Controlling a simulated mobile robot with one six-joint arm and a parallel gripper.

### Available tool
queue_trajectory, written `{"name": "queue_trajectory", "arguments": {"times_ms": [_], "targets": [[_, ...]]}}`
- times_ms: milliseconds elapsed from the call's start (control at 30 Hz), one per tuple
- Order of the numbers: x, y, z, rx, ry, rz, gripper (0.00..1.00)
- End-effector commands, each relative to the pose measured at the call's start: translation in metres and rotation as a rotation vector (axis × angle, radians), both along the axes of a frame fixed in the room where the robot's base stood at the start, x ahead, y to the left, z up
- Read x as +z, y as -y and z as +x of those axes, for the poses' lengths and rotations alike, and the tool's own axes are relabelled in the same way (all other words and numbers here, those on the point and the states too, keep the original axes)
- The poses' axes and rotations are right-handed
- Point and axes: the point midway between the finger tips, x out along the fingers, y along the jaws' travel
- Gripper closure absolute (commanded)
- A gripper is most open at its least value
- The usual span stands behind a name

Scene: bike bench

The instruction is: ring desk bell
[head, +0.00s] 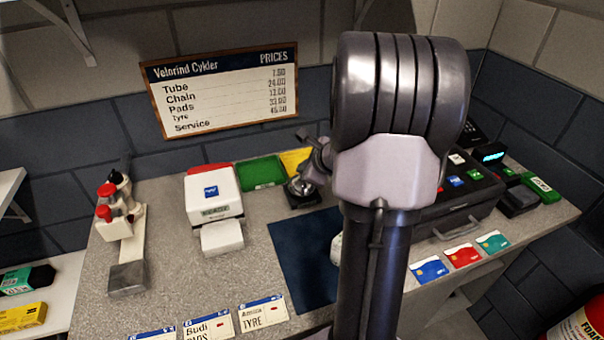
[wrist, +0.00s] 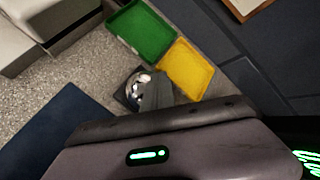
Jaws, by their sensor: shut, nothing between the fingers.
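The desk bell, a silver dome on a dark square base (head: 303,201), stands on the counter behind the dark blue mat. In the wrist view the bell (wrist: 132,88) shows its shiny dome, with its right part hidden behind my fingers. My gripper (head: 306,182) is shut and empty, pointing down at the bell from above. The grey fingers also show in the wrist view (wrist: 156,92), overlapping the dome. I cannot tell whether the fingertips touch it.
A green tray (head: 261,173) and a yellow tray (head: 295,160) lie just behind the bell. A white printer (head: 213,193) stands left, a dark cash box (head: 465,200) right. The blue mat (head: 300,250) in front is flat; my arm hides part of it.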

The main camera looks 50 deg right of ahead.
Motion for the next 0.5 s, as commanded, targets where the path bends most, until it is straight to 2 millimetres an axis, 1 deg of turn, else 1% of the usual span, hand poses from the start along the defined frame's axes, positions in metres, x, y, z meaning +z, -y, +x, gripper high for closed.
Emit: {"name": "queue_trajectory", "arguments": {"times_ms": [233,500], "targets": [[0.019,0.000,0.000,-0.001,0.001,0.000,1.00],[0.018,0.000,0.000,0.000,0.000,0.000,1.00]]}}
